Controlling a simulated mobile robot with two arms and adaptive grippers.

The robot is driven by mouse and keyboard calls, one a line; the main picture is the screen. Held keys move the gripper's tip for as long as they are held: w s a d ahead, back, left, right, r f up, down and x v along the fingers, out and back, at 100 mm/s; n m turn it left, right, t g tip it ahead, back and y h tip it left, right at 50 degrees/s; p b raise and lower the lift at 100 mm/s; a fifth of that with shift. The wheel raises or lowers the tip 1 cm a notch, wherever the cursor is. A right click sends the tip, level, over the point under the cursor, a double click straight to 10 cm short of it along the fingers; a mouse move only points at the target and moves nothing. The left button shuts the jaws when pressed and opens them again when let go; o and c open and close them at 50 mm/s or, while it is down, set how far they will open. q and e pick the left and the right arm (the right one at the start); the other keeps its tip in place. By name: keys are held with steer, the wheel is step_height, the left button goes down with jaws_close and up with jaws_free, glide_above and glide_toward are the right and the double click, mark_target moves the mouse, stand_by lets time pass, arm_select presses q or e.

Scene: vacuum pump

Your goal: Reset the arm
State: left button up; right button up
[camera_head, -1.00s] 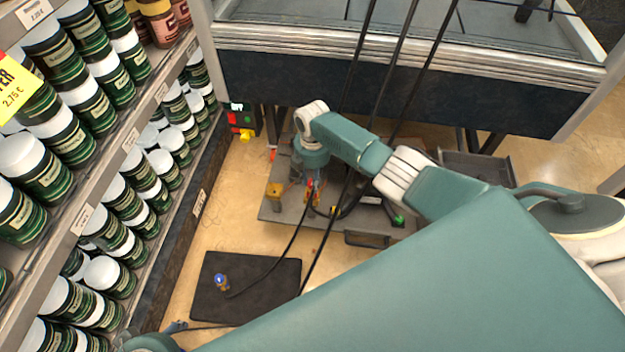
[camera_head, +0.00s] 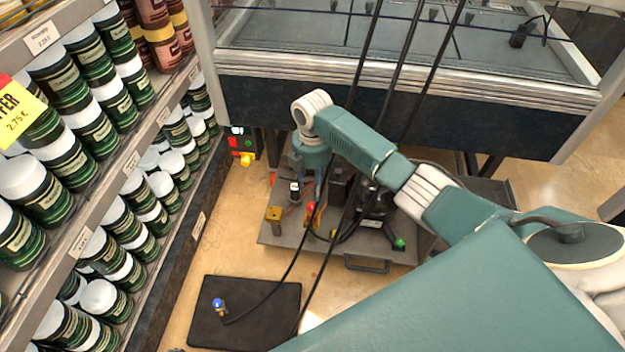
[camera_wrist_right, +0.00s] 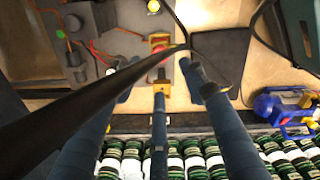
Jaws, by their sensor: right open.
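My right arm (camera_head: 355,140) reaches from the lower right to above the pump cart. Its right gripper (camera_head: 312,188) points down there, small and partly hidden by the wrist. In the right wrist view my right gripper (camera_wrist_right: 160,78) has its blue fingers spread apart, with nothing held between them. A red and yellow switch (camera_wrist_right: 159,42) lies beyond the fingertips. The grey cart (camera_head: 285,232) bears a dark pump (camera_head: 374,203). My left gripper is not in view.
Shelves of green jars (camera_head: 63,180) stand at the left. Dark cables cross the head view and one crosses the wrist view. A black mat (camera_head: 255,325) with a blue-topped fitting (camera_head: 219,306) lies on the floor. A bench stands behind the cart.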

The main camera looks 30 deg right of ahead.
steer(key=shift+r, duration=0.9)
